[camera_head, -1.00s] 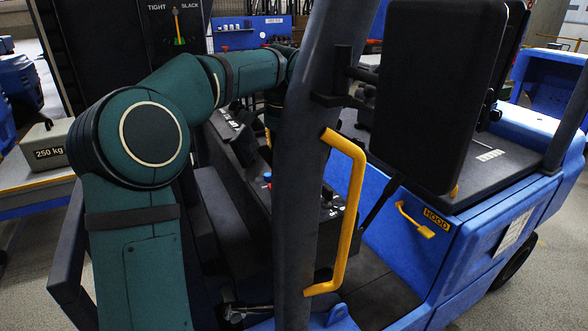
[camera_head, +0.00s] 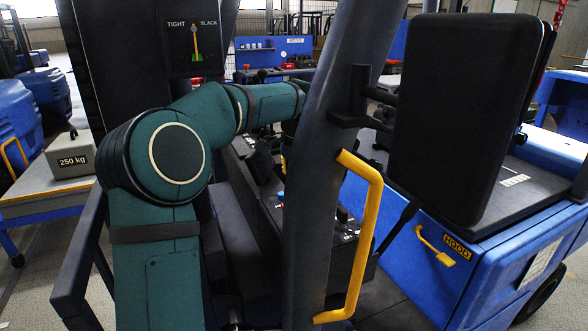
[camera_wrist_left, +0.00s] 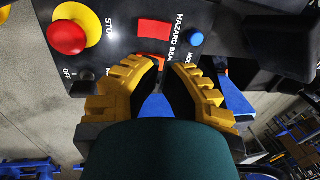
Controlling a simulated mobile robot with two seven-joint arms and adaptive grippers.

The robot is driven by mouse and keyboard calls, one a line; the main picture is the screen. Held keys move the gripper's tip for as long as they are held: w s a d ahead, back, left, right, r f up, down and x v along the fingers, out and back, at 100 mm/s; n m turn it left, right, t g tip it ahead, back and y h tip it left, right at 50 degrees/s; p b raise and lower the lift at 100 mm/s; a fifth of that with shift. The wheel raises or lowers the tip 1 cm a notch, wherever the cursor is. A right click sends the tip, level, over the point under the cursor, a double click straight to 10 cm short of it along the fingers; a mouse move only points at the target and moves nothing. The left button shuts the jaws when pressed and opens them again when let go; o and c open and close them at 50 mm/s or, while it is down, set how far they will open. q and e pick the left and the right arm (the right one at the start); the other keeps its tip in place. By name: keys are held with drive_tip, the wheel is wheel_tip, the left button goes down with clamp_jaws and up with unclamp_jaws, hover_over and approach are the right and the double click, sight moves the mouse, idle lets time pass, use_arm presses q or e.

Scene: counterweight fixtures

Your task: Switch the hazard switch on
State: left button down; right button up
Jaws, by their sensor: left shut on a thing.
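In the left wrist view, the dark control panel (camera_wrist_left: 120,35) has a "HAZARD BEA…" label, partly covered. A red rectangular piece (camera_wrist_left: 155,33) sits beside the label. An orange-red piece (camera_wrist_left: 149,58) lies just below it, partly hidden by a finger. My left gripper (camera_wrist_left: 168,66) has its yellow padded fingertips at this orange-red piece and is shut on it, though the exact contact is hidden. The switch's on or off position cannot be told. In the head view, my left arm reaches behind the dark post, and the gripper is hidden. My right gripper is not in view.
A red stop button (camera_wrist_left: 67,38) on a yellow base, a dark knob (camera_wrist_left: 84,78) beside an "OFF" mark and a blue button (camera_wrist_left: 196,39) are close to the gripper. The dark post (camera_head: 318,170) with a yellow handle (camera_head: 367,235) and a black screen (camera_head: 450,110) stand in front.

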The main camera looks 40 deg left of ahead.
sight(290, 205)
use_arm(q)
drive_tip(key=f, duration=0.3)
drive_tip(key=a+f, duration=0.1)
drive_tip(key=f, duration=0.2)
drive_tip(key=f+b, duration=0.1)
drive_tip(key=f, duration=0.2)
drive_tip(key=shift+w+a, duration=0.25)
drive_tip(key=shift+w, duration=0.15)
